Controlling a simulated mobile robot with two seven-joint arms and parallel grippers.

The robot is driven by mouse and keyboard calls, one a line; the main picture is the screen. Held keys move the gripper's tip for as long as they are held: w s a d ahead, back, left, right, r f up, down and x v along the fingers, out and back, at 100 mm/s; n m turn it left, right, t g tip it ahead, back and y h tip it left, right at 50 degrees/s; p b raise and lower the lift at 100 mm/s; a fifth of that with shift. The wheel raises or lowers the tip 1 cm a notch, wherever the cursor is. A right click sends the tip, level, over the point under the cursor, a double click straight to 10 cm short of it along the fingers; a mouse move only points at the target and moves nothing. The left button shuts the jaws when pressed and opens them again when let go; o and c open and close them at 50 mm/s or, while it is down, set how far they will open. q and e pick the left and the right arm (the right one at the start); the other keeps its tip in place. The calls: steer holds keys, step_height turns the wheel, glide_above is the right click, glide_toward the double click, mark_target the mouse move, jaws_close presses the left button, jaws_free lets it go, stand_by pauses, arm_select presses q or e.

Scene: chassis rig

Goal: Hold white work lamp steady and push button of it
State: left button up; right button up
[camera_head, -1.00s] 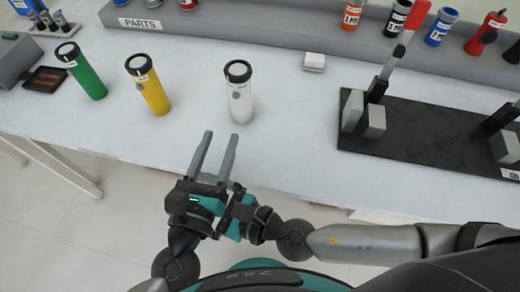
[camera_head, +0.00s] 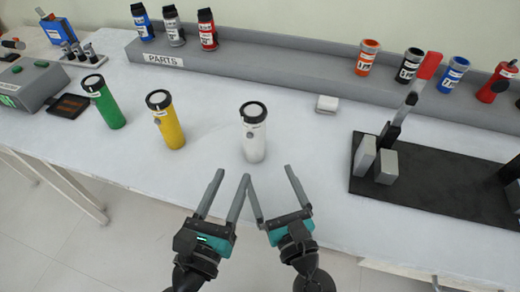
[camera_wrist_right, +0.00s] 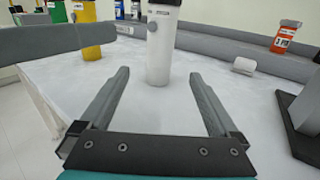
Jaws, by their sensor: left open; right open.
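The white work lamp (camera_head: 253,138) stands upright on the table, with a black ring at its top. In the right wrist view the white lamp (camera_wrist_right: 160,50) stands ahead, beyond the two fingertips, with a round grey button (camera_wrist_right: 152,27) on its upper left side. My left gripper (camera_head: 229,178) is open and empty, in front of and left of the white lamp. My right gripper (camera_head: 269,174) is open and empty, in front of the white lamp and just right of the left one. Neither gripper touches the lamp.
A yellow lamp (camera_head: 168,125) and a green lamp (camera_head: 106,106) stand to the left. A black board with a red-tipped lever (camera_head: 430,66) lies to the right. A small white block (camera_head: 327,104) lies behind. A grey parts ledge (camera_head: 270,72) runs along the back.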

mark_target(257, 149)
steer(key=x, duration=1.2)
steer(key=shift+w, duration=0.25)
steer(key=shift+f, duration=0.1)
jaws_close()
arm_select(q)
jaws_close()
stand_by(0.3)
stand_by(0.9)
stand_by(0.6)
